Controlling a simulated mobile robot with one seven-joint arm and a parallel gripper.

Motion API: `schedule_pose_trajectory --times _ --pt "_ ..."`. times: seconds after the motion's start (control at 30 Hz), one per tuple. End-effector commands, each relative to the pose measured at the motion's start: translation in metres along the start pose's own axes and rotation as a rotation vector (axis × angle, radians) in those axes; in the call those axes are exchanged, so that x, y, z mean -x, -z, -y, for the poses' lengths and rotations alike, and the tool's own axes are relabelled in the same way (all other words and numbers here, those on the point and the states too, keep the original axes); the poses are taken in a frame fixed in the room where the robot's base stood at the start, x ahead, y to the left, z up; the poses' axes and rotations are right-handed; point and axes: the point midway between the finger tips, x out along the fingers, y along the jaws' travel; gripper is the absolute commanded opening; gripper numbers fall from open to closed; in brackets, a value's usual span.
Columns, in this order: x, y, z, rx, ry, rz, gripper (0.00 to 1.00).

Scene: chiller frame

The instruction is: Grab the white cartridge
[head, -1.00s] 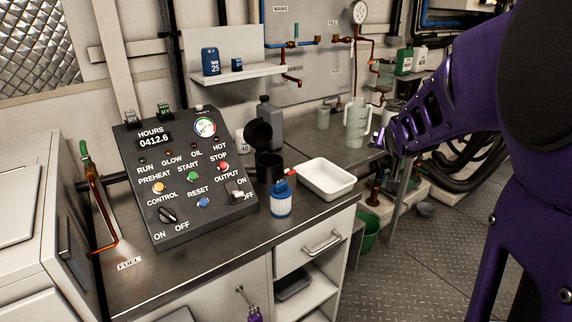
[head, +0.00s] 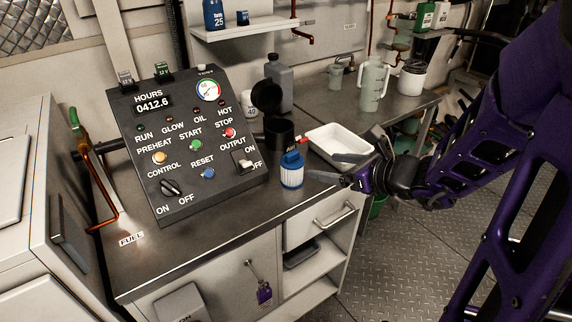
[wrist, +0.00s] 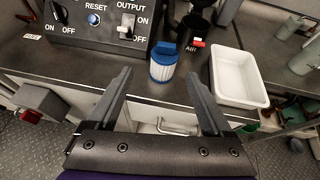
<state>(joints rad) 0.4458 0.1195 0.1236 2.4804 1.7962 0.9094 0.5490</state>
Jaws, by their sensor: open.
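The white cartridge (head: 291,175), pleated white with a blue cap and blue base band, stands upright on the dark counter right of the control panel. It also shows in the wrist view (wrist: 162,70), centred beyond and between my fingertips. My gripper (head: 322,166) is open and empty, just right of the cartridge in the head view, fingers pointing at it. In the wrist view both fingers (wrist: 158,76) are spread wide, and I see no contact with the cartridge.
A white tray (head: 338,133) lies close behind my gripper. A black cup-like housing (head: 279,134) with a red-tipped part stands behind the cartridge. The control panel (head: 190,145) is to the left. The counter's front edge and drawer handle (wrist: 172,128) lie below the fingers.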

Motion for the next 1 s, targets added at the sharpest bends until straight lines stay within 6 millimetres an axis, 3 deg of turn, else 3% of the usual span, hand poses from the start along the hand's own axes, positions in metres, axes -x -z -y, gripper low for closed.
schedule_pose_trajectory --times 0.17,0.6,1.0 --pt "-0.008 -0.006 0.005 -0.051 0.028 0.047 0.85" --pt "-0.099 -0.009 0.007 -0.050 0.026 0.046 0.85" --pt "-0.137 -0.008 0.010 -0.050 0.027 0.044 0.85"
